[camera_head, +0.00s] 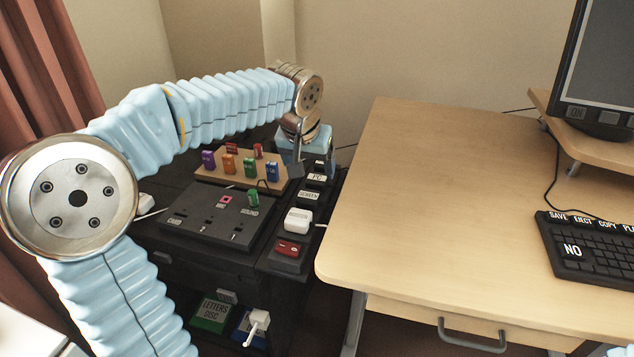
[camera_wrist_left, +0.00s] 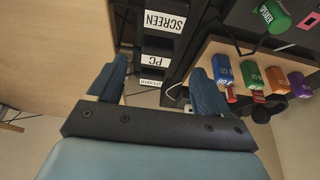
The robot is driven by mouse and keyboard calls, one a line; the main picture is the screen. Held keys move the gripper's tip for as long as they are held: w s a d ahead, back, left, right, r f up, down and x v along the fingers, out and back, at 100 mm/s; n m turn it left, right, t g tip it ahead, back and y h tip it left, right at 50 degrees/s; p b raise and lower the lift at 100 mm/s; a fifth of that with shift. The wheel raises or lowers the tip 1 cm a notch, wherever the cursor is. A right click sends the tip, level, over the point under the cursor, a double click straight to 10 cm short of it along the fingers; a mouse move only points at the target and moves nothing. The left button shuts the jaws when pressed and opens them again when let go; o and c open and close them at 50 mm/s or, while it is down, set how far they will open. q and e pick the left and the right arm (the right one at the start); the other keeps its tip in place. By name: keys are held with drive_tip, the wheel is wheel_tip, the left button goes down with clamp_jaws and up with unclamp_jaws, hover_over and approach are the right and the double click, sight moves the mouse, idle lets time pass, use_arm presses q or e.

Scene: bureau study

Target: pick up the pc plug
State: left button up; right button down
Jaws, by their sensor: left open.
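A black power strip (camera_head: 282,262) runs along the right of the dark unit, with sockets labelled PC (camera_head: 317,177) and SCREEN (camera_head: 309,195). A white plug (camera_head: 298,220) sits on the strip nearer me; its label is too small to read. Another white plug (camera_head: 258,320) with a cord lies low, by the disc boxes. I cannot tell which plug is the PC one. My left gripper (camera_head: 297,168) is over the far end of the strip. In the left wrist view the gripper (camera_wrist_left: 158,85) is open and empty, with the PC label (camera_wrist_left: 157,61) just beyond its fingers.
A wooden rack (camera_head: 235,180) with several coloured blocks stands left of the strip, close to my left gripper. A black panel (camera_head: 208,218) lies in front of it. The wooden desk (camera_head: 440,200) is on the right, with a keyboard (camera_head: 590,250); its middle is clear.

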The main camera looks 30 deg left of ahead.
sight(317, 178)
use_arm(q)
drive_tip(key=x, duration=0.3)
drive_tip(key=w+x, duration=0.1)
drive_tip(key=x, duration=0.2)
drive_tip(key=shift+d+r, duration=0.1)
drive_tip(key=shift+r, duration=0.1)
drive_tip(key=shift+c, duration=0.3)
drive_tip(key=c, duration=1)
drive_tip(key=shift+r, duration=0.1)
